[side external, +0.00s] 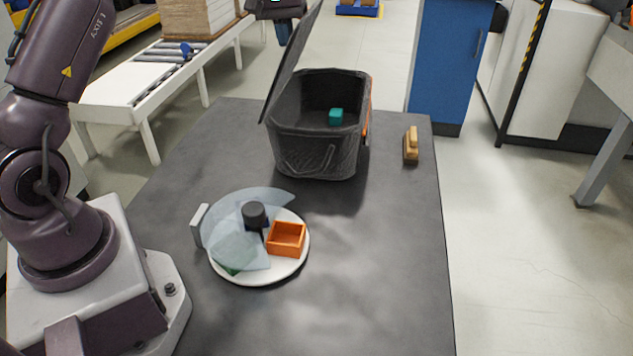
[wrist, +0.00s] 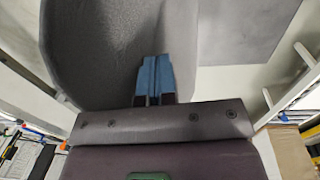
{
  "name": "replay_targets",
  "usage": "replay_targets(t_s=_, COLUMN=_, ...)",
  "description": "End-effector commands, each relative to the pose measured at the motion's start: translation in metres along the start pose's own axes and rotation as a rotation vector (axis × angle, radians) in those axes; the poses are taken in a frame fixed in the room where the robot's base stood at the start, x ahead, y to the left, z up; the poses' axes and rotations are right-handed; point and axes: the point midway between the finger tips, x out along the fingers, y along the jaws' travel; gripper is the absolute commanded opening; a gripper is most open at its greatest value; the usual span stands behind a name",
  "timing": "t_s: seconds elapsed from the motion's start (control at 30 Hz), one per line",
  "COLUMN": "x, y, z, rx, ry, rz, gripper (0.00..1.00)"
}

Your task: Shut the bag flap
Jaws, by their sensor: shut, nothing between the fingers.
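The dark grey bag (side external: 318,150) stands on the table with its top open. A small teal cube (side external: 336,116) shows inside the bag. My gripper (side external: 283,38) is shut and empty, with blue fingertips, at the upper, outer left side of the flap. In the wrist view, the shut fingertips (wrist: 153,80) are in front of the flap's grey surface (wrist: 95,55). I cannot tell whether they touch it.
A white round plate (side external: 262,276) with a clear partial cover and an orange square box (side external: 286,239) is on the near table (side external: 375,265). A yellow-brown handled object (side external: 411,147) lies right of the bag. The table's right front is clear.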

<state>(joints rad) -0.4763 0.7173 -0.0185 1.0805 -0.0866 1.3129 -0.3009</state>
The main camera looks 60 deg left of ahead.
Motion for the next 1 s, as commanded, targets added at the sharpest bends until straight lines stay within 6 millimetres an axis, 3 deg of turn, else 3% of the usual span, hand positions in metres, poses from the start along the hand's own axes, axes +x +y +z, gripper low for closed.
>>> replay_targets(t_s=0.6, x=0.008, y=0.033, z=0.000, rx=-0.001, ry=-0.001, rz=-0.003, gripper=0.00)
replay_targets(t_s=1.0, x=0.008, y=0.034, z=0.000, rx=-0.002, ry=0.000, rz=-0.001, gripper=0.00)
